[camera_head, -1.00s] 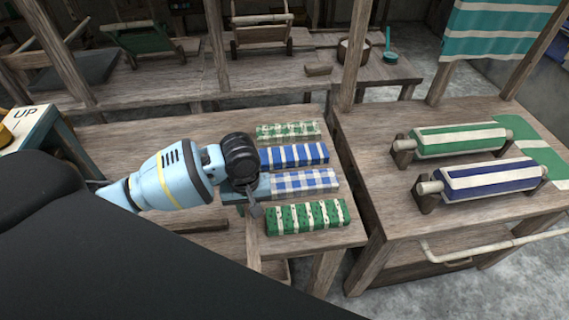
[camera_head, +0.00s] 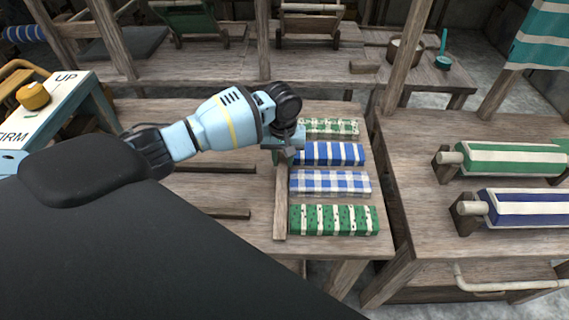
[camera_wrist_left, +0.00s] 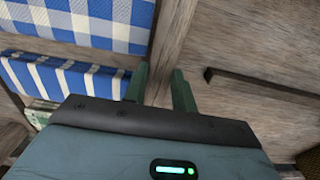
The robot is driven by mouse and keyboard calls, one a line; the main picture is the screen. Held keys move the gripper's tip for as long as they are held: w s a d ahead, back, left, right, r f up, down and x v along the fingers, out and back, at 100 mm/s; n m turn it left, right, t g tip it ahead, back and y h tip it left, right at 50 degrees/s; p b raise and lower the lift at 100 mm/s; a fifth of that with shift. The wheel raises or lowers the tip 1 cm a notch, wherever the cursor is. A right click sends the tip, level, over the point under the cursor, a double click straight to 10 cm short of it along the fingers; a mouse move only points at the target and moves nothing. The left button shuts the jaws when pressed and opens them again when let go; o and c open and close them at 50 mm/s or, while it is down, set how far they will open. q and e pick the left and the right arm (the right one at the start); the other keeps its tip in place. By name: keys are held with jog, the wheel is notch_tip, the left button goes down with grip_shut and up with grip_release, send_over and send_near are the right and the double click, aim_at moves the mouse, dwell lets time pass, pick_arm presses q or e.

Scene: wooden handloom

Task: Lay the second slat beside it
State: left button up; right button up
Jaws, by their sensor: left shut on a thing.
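My left gripper (camera_head: 284,150) points down by the left end of the blue-and-white striped block (camera_head: 330,153). It is shut on a narrow wooden slat (camera_head: 280,205). The slat runs towards the table's front edge, along the left ends of the patterned blocks. In the left wrist view the slat (camera_wrist_left: 176,35) passes between the two green fingers (camera_wrist_left: 162,88). I cannot tell whether the slat touches the tabletop. Two thin dark strips (camera_head: 216,168) (camera_head: 222,214) lie to its left. My right gripper is out of view.
A blue checked block (camera_head: 330,183), a green striped block (camera_head: 335,219) and a green checked block (camera_head: 332,127) sit in the same row. A second table to the right holds green (camera_head: 510,158) and blue (camera_head: 530,207) striped rolls. A gap separates the tables.

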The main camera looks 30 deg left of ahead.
aim_at(283, 160)
pick_arm(q)
jog(key=shift+w+a, duration=0.1)
jog(key=shift+w, duration=0.1)
jog(key=shift+w+a+f, duration=0.1)
jog(key=shift+w+f, duration=0.05)
jog(key=shift+f, duration=0.15)
jog(key=shift+f+b, duration=0.3)
jog(key=shift+f, duration=1.1)
jog(key=shift+f, duration=0.1)
jog(key=o, duration=1)
